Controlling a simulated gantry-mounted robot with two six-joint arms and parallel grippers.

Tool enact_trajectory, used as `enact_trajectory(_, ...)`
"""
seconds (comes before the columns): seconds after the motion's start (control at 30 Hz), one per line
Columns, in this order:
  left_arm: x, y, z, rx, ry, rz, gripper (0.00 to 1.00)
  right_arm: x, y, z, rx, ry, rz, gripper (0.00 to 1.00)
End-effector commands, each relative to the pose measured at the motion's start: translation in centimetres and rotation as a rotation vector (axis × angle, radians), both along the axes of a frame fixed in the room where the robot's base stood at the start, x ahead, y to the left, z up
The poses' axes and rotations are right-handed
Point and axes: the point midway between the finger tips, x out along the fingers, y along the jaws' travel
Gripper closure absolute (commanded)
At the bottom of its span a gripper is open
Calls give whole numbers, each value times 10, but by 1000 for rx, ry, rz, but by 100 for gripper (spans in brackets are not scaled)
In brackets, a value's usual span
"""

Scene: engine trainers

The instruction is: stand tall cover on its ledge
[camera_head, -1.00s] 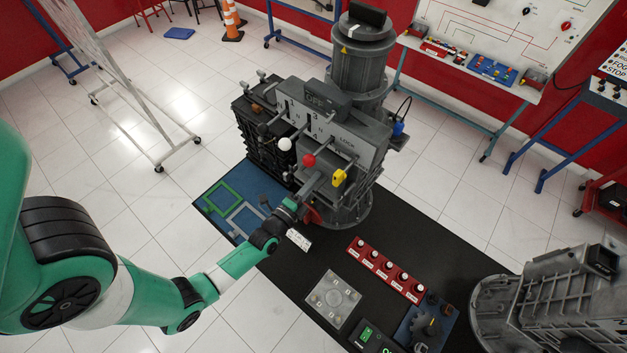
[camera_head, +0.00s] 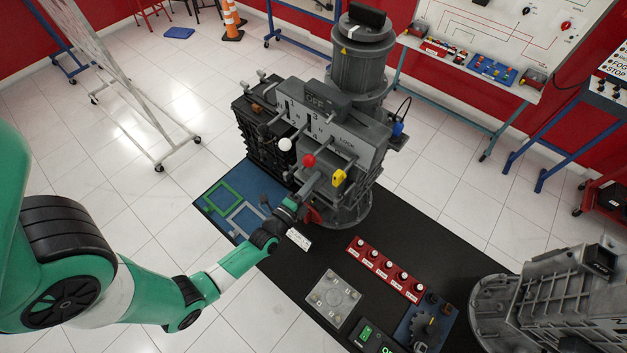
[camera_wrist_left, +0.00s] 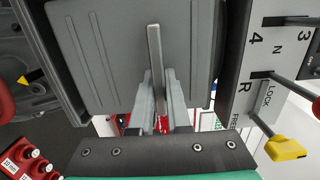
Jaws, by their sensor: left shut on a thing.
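The tall cover (camera_wrist_left: 100,55) is a dark grey ribbed panel with a raised upright bar (camera_wrist_left: 155,60) down its middle, filling much of the left wrist view. My left gripper (camera_wrist_left: 160,108) is shut on that bar. In the head view my left gripper (camera_head: 312,183) is at the lower front of the grey engine trainer (camera_head: 352,165), below the red and yellow knobs. The gripper and the trainer mostly hide the cover there. I cannot tell its ledge apart, nor whether the cover touches it. My right gripper is not in view.
The selector plate (camera_wrist_left: 262,70) and yellow knob (camera_wrist_left: 285,149) are close to the right of the cover. A blue mat (camera_head: 213,186) with green and grey outlines lies left of the trainer.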

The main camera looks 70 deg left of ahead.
Motion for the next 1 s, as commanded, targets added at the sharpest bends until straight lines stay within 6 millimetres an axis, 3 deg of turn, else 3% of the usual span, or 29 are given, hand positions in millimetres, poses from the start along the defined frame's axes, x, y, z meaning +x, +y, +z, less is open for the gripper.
enact_trajectory(1.0, 1, 1, -11, 5, -8, 1, 100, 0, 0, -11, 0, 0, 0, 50)
